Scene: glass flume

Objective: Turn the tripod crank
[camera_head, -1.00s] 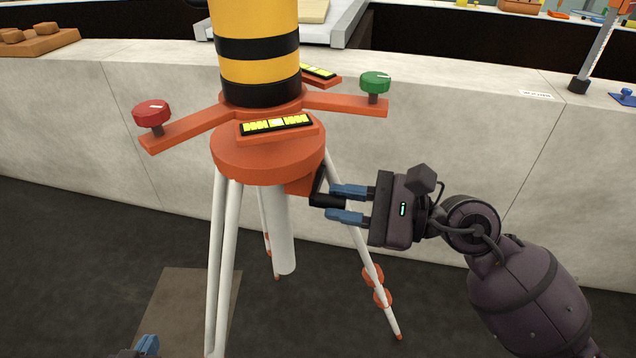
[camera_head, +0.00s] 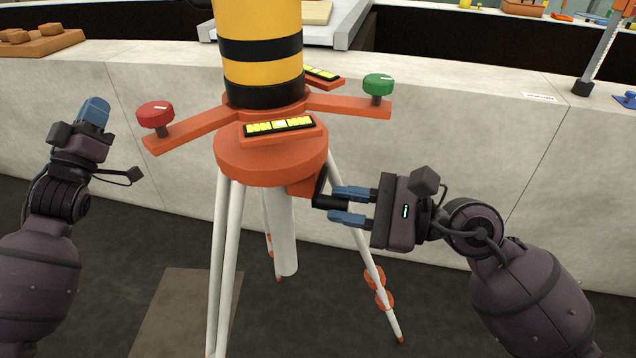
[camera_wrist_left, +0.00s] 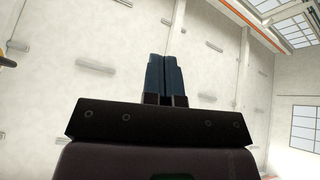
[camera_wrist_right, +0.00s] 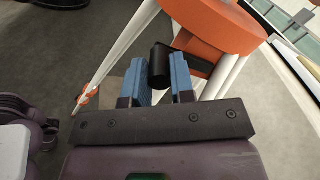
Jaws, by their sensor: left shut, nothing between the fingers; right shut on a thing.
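The tripod (camera_head: 268,160) has an orange head, white legs and a yellow-and-black striped body on top. A black crank (camera_head: 328,201) sticks out below the right of the head, and it also shows in the right wrist view (camera_wrist_right: 159,66). My right gripper (camera_head: 350,206) is shut on the crank handle, with its blue fingers on either side of it. My left gripper (camera_head: 95,112) is shut and empty, raised to the left of the tripod with fingers pointing up. In the left wrist view its fingers (camera_wrist_left: 164,75) are together against a pale wall.
A red knob (camera_head: 155,115) and a green knob (camera_head: 378,84) stand on the tripod's orange arms. A lit yellow level display (camera_head: 279,125) is on the head. A pale concrete wall (camera_head: 480,120) runs close behind the tripod.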

